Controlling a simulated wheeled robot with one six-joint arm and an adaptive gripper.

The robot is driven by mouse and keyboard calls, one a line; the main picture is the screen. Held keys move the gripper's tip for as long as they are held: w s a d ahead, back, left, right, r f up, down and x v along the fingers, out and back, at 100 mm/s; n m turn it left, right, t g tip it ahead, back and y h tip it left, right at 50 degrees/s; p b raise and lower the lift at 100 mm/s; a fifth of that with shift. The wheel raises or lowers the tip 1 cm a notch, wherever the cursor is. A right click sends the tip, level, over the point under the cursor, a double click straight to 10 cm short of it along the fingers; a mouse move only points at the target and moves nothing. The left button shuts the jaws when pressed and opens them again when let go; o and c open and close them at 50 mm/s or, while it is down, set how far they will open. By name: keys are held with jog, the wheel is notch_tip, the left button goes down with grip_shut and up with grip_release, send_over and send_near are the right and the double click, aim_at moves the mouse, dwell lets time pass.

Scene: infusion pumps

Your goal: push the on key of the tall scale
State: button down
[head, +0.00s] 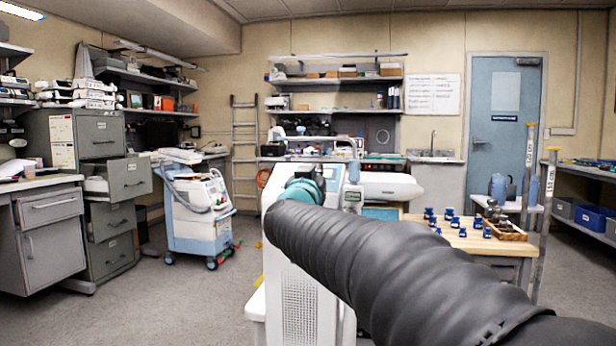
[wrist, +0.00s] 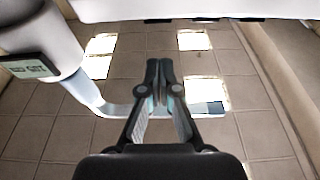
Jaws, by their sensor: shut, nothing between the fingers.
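My gripper (wrist: 165,85) shows in the wrist view with its two dark fingertips together and nothing between them. Beneath it is tiled floor, with a pale curved bar and a dark-ended strip behind the fingers. A white rounded body with a small dark display (wrist: 30,68) stands at the left of the wrist view, apart from the fingers. I cannot tell whether it belongs to the tall scale, and no on key can be made out. In the head view my dark ribbed arm crosses the middle and my gripper is not visible. A small unit with a display (head: 352,199) stands just beyond the arm.
A wooden table (head: 420,222) holds several blue clamps (head: 450,212) and a tray (head: 507,232). Two upright posts with cm labels (head: 527,165) stand at the right. A blue-white cart (head: 195,215) stands left of centre.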

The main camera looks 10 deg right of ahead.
jog(key=shift+w+d+f, duration=0.15)
jog(key=shift+w+f, duration=0.15)
jog(key=shift+f, duration=0.4)
jog(key=shift+w+d+f, duration=0.1)
jog(key=shift+w+f, duration=0.2)
jog(key=shift+f, duration=0.4)
jog(key=shift+w+d+f, duration=0.1)
jog(key=shift+w+f, duration=0.25)
jog(key=shift+f, duration=0.6)
jog(key=shift+s+r+p, duration=0.15)
jog(key=shift+r+p, duration=0.2)
jog(key=shift+r, duration=0.2)
jog(key=s+a+r, duration=0.1)
jog(key=s+a, duration=0.3)
jog(key=s, duration=0.6)
jog(key=shift+s+a+r, duration=0.15)
jog(key=shift+s+a, duration=0.1)
jog(key=shift+s, duration=0.15)
